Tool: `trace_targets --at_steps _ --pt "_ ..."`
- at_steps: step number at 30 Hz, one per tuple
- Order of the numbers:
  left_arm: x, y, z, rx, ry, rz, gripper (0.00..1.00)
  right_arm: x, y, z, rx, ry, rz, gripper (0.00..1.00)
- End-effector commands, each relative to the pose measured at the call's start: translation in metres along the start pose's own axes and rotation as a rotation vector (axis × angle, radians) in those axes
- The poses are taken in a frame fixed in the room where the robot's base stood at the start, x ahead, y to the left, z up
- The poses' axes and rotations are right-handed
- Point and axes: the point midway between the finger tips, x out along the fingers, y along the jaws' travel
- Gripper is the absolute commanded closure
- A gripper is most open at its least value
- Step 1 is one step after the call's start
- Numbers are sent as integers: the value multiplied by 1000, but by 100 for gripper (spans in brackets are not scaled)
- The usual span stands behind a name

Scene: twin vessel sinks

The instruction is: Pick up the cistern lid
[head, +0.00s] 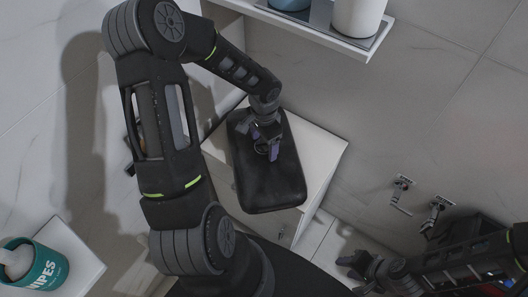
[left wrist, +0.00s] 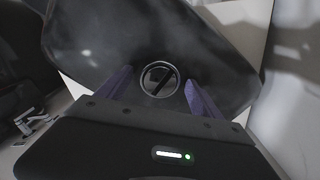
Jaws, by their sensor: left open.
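The cistern lid (head: 272,185) is a black, glossy, rounded slab lying on top of a white cistern (head: 323,158). A round ring-shaped button (left wrist: 160,79) sits in the lid's surface in the left wrist view. My left gripper (head: 267,144) is over the lid's upper half, with its purple fingers (left wrist: 158,92) spread on either side of the button. Nothing is between the fingers except the button area below. Whether the fingertips touch the lid I cannot tell. My right gripper (head: 354,274) is at the lower right, away from the lid, with its fingers apart.
A white shelf (head: 330,37) with containers (head: 358,14) juts out above the cistern. A teal wipes tub (head: 35,263) stands on a white surface at lower left. Metal wall fittings (head: 401,190) are on the tiled wall at right, near my right arm.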

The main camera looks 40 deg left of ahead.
Motion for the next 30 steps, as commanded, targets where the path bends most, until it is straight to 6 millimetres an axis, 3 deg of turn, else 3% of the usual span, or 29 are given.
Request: trace_targets --at_steps 6,30 --pt "0 0 0 0 0 0 24 0 0 0 0 0 0 64" --pt "0 0 0 0 0 0 90 0 0 0 0 0 0 64"
